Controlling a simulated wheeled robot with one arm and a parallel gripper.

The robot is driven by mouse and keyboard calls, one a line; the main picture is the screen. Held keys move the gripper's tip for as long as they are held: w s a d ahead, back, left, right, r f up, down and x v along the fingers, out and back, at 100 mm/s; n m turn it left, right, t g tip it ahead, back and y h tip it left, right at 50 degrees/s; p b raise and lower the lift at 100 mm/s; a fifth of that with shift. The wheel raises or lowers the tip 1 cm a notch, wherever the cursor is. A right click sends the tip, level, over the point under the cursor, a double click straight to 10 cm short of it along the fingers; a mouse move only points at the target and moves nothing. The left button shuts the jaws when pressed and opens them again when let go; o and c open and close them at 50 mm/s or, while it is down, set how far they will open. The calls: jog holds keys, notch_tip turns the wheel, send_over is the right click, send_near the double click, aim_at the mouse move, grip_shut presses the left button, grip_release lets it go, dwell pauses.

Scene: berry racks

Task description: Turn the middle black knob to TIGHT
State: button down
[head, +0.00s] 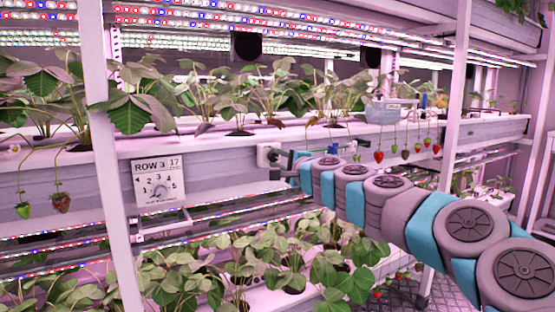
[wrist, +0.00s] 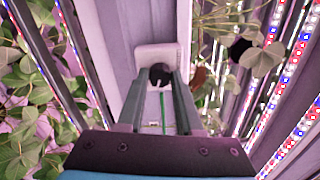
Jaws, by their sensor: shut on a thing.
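A black knob (wrist: 160,72) sits on a pale housing (wrist: 158,52) in the wrist view, with a small light mark on its lower part. The pale housing also shows in the head view (head: 265,152), fixed to the front of the middle gutter. My gripper (wrist: 159,80) has its two dark fingers on either side of the knob and is shut on it. In the head view my gripper (head: 287,160) reaches the housing from the right and hides the knob. No TIGHT lettering can be read, and I see no other black knob.
A white rack post (head: 108,160) stands further left. Strawberry plants (head: 240,105) grow above, and more leaves (head: 260,265) fill the tier below. Red berries (head: 379,156) hang near my arm.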

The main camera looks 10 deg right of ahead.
jog(key=c, duration=0.6)
grip_release()
jog(key=shift+o, duration=0.2)
jog(key=v, duration=0.8)
jog(key=shift+b, duration=0.4)
jog(key=shift+w, duration=0.2)
